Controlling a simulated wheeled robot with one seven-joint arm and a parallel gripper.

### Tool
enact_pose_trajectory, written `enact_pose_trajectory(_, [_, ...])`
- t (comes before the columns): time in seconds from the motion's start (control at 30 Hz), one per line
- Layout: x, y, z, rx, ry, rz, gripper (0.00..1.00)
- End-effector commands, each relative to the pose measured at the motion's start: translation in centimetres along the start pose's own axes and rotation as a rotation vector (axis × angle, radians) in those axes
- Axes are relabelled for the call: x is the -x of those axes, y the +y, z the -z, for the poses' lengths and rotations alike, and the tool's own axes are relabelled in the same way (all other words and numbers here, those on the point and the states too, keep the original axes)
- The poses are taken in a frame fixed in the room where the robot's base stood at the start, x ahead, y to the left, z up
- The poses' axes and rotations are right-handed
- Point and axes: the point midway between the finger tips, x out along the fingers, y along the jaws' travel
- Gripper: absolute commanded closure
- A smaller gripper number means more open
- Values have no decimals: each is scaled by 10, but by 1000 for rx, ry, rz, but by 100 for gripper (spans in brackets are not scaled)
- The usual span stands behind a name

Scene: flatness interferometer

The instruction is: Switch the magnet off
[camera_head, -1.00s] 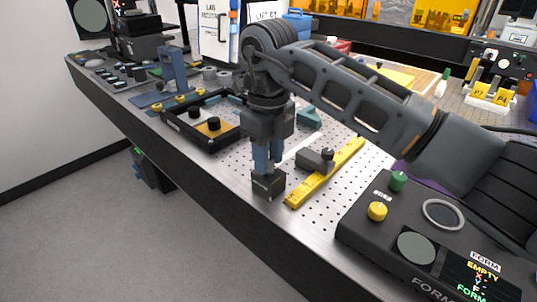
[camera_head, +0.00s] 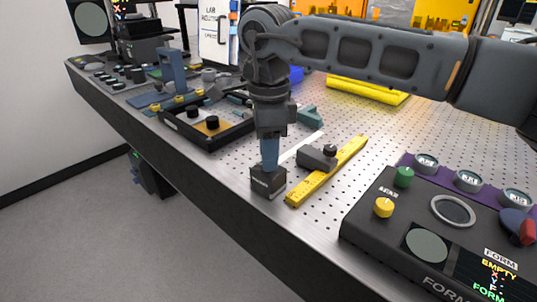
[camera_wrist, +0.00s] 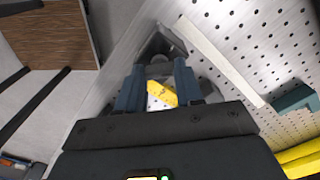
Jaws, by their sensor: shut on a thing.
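A small black block (camera_head: 268,182) with faint light lettering stands on the perforated bench top near its front edge. My gripper (camera_head: 270,165) points straight down at its top, with the blue fingers seen edge-on. In the wrist view, my gripper (camera_wrist: 159,85) has its two blue fingers on either side of a grey round part (camera_wrist: 159,68) above the dark block (camera_wrist: 155,45). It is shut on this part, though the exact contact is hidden. A white patch with a yellow piece (camera_wrist: 163,93) shows between the fingers; I cannot tell what it belongs to.
A yellow bar (camera_head: 325,172) with a dark knobbed block (camera_head: 317,157) lies just right of the black block. A black console (camera_head: 405,235) with knobs stands front right. A black tray (camera_head: 188,135) lies to the left. The bench's front edge is close.

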Motion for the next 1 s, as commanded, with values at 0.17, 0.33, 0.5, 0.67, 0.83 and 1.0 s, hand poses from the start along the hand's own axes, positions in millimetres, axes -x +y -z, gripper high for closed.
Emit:
enact_pose_trajectory(0.17, [1, -1, 0, 166, 0, 4, 95])
enact_pose_trajectory(0.33, [2, -1, 0, 323, 1, 4, 95])
enact_pose_trajectory(0.5, [2, 0, -1, 389, -2, 3, 95])
enact_pose_trajectory(0.67, [2, 0, -1, 387, -2, 3, 95])
enact_pose_trajectory(0.83, [2, -1, 0, 386, -2, 3, 95])
enact_pose_trajectory(1.0, [2, -1, 0, 385, -2, 3, 95])
